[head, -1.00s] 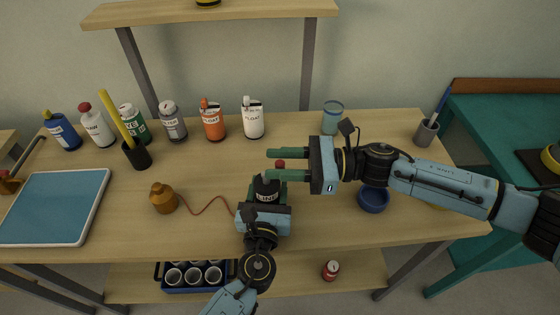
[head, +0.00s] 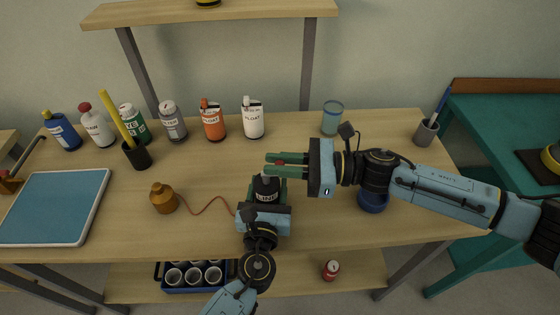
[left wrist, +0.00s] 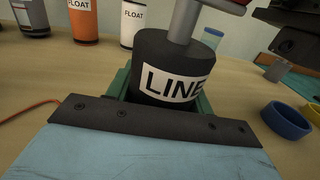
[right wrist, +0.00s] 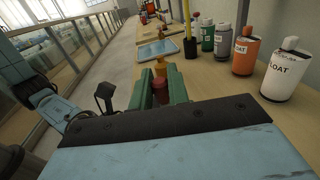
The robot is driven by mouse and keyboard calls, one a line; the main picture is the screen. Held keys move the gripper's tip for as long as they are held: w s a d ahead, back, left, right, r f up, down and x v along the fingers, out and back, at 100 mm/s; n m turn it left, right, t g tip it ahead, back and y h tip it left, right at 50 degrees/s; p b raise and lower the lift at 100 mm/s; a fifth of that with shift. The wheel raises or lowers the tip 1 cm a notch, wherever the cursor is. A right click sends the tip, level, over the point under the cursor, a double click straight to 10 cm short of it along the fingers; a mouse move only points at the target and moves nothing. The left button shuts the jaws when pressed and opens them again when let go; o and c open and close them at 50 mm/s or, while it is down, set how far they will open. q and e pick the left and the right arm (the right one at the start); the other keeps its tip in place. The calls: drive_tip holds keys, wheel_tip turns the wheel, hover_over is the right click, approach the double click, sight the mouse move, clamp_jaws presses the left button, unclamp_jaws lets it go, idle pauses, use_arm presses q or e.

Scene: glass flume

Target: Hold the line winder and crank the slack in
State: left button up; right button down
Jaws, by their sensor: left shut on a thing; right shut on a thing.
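The line winder (head: 267,188) is a black drum with a white label, upright at the bench's front. In the left wrist view the winder (left wrist: 172,72) shows its label "LINE" and a grey shaft on top. My left gripper (head: 266,192) is shut around the drum from the front. The red crank knob (head: 280,163) sits above the drum. My right gripper (head: 270,164) comes in from the right and is shut on the knob, which also shows between its green fingers in the right wrist view (right wrist: 160,68). An orange-brown weight (head: 163,199) stands left, with a red-brown line (head: 205,200) running to the winder.
Several bottles (head: 213,123) stand along the back. A black cup (head: 136,155) with a yellow stick and a blue-topped tray (head: 55,205) are left.

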drive_tip(key=m+t+h, duration=0.1)
drive_tip(key=m+t, duration=0.1)
drive_tip(key=s+m+t+h, duration=0.1)
drive_tip(key=t, duration=0.2)
drive_tip(key=m+t+h, duration=0.1)
drive_tip(key=m+t, duration=0.1)
drive_tip(key=t, duration=0.1)
drive_tip(key=shift+s+a+f+m, duration=0.1)
drive_tip(key=shift+s+a+m, duration=0.2)
drive_tip(key=shift+s, duration=0.05)
drive_tip(key=m+t+h, duration=0.3)
drive_tip(key=h, duration=0.1)
drive_tip(key=shift+s+a+t, duration=0.25)
drive_tip(key=shift+s+t, duration=0.05)
drive_tip(key=shift+t, duration=0.1)
drive_tip(key=shift+s+a+m+t+h, duration=0.1)
drive_tip(key=shift+m+t+h, duration=0.4)
drive_tip(key=shift+m+h, duration=0.4)
drive_tip(key=shift+a+m+t+h, duration=0.1)
drive_tip(key=shift+m+t+h, duration=0.5)
drive_tip(key=shift+h, duration=0.5)
drive_tip(key=c, duration=1.4)
unclamp_jaws()
drive_tip(key=shift+d, duration=0.1)
drive_tip(key=v, duration=1.2)
